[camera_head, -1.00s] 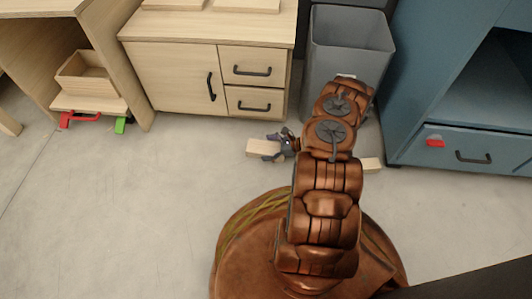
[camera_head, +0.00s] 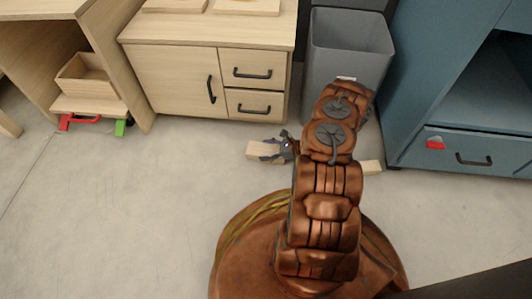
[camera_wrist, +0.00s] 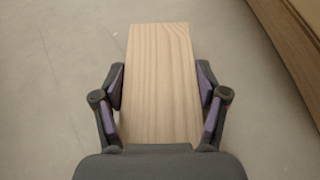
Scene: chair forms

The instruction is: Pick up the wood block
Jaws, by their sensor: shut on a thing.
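The wood block (camera_wrist: 160,80) is pale and rectangular, with visible grain, and fills the middle of the wrist view. My gripper (camera_wrist: 160,88) has its two dark fingers with purple pads on either side of the block, shut on it. In the head view, the block (camera_head: 257,149) juts out to the left of my gripper (camera_head: 275,149), low near the floor in front of the wooden cabinet. I cannot tell whether the block touches the floor.
Another pale piece (camera_head: 371,166) lies on the floor just right of my arm. The wooden cabinet (camera_head: 173,75), a grey bin (camera_head: 345,60) and a blue cabinet (camera_head: 430,140) stand behind. A shelf with a wooden box (camera_head: 85,80) is at left. The floor at left is clear.

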